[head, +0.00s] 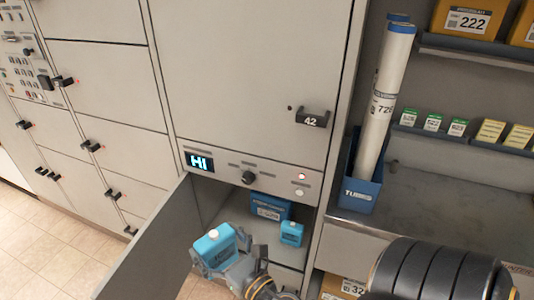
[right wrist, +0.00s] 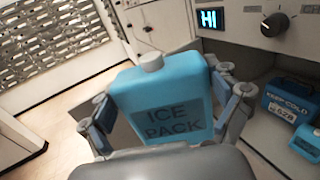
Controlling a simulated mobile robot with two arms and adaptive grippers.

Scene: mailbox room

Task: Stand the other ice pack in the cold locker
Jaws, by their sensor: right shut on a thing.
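My right gripper (head: 226,263) is shut on a blue ice pack (head: 214,245) with a white cap. The held ice pack (right wrist: 165,97) fills the middle of the right wrist view, its cap up and slightly tilted, a finger on each side. The cold locker (head: 265,262) is the open compartment under the "HI" display; its door (head: 150,245) is swung out to the left. Inside stand a dark blue "keep cold" box (head: 268,208) and another blue ice pack (head: 291,233), beside and in front of the box. The held pack is in front of the opening, near the door. My left gripper is not in view.
The control panel (head: 245,178) with "HI" display and knob runs above the opening. A closed door numbered 42 (head: 310,118) is higher up. A blue tubes holder (head: 361,185) stands on the shelf at right. The locker floor left of the box looks clear.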

